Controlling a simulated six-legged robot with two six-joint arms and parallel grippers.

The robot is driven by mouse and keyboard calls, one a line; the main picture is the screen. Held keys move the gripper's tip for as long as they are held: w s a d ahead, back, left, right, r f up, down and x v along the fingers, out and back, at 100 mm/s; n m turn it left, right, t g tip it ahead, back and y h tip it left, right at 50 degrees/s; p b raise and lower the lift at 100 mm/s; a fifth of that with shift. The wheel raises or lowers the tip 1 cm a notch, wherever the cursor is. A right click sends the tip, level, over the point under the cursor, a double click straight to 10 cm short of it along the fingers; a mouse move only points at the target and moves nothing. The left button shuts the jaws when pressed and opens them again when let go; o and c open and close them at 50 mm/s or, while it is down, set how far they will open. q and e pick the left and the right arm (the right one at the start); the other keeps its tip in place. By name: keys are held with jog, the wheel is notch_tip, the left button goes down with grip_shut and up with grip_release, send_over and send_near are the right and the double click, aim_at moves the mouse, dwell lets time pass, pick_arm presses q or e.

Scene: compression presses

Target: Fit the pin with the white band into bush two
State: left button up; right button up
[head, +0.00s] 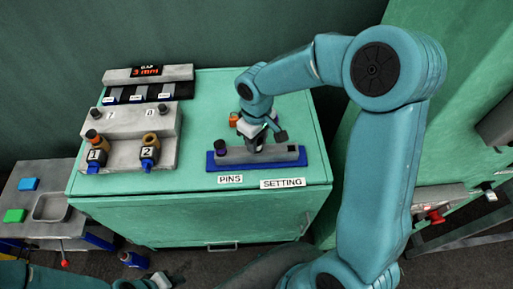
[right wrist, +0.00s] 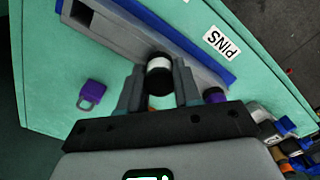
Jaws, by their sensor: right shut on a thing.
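My right gripper (head: 256,142) is over the grey pin rack (head: 232,155) and shut on a dark pin with a white band (right wrist: 159,65). In the right wrist view the pin is between the two fingers, with its lower part hidden. I cannot tell whether it still sits in the rack. Bush two (head: 150,138), brownish gold, stands at the block marked 2 (head: 148,153) on the left of the bench, well away from the gripper.
A purple pin (head: 221,146) stands at the rack's left end. A purple padlock (right wrist: 91,93) and an orange object (head: 235,119) lie behind the rack. Station 1 (head: 96,155) is left of bush two. Bare green bench top separates the rack from the stations.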

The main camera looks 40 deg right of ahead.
jog(key=shift+r+p, duration=0.4)
jog(key=shift+r, duration=0.25)
jog(key=shift+r, duration=0.35)
jog(key=shift+r+p, duration=0.35)
jog(key=shift+p, duration=0.15)
jog(key=shift+r, duration=0.35)
jog(key=shift+r+p, duration=0.35)
jog(key=shift+p, duration=0.2)
jog(key=shift+r+p, duration=1.35)
jog(key=shift+r, duration=0.55)
